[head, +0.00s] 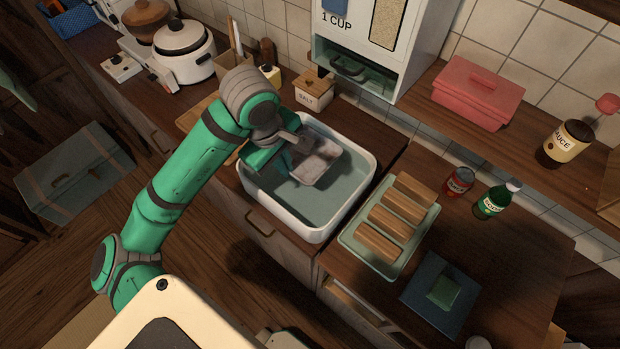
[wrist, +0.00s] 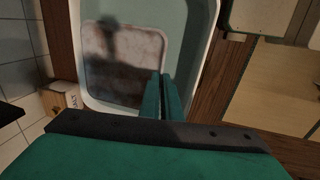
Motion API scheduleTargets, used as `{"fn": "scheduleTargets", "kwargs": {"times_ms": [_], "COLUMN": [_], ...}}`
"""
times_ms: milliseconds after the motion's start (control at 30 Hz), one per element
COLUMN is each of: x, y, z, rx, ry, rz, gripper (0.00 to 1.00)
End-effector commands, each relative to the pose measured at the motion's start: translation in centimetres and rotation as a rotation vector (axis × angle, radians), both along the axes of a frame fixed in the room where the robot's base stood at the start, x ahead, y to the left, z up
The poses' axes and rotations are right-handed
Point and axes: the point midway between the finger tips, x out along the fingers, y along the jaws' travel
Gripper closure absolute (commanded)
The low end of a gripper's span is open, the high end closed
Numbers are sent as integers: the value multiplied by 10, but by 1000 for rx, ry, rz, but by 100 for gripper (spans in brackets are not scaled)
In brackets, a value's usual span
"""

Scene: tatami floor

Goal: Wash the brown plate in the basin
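The brown plate (head: 317,163) is square with rounded corners and has a blotchy, pale pinkish-brown face. It is inside the white basin (head: 313,234), over the grey-green water, and looks tilted in the head view. My gripper (head: 296,149) reaches into the basin from the left. In the wrist view, the green fingers (wrist: 161,92) are close together at one edge of the plate (wrist: 125,58), and seem to pinch it. Part of that edge is hidden by the fingers. I cannot tell whether the plate's lower side touches the water.
A green tray (head: 348,241) with several brown blocks stands right of the basin. A salt box (head: 313,92) stands behind the basin, near the dispenser (head: 400,25).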

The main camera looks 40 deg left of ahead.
Motion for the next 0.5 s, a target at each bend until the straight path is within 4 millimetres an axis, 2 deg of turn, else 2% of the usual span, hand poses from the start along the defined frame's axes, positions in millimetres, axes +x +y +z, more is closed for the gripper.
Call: {"fn": "scheduleTargets", "kwargs": {"times_ms": [333, 500], "x": [4, 5], "y": [-5, -5], "z": [1, 13], "rx": [1, 3], "ry": [-1, -2], "rz": [-13, -16], "gripper": [100, 100]}}
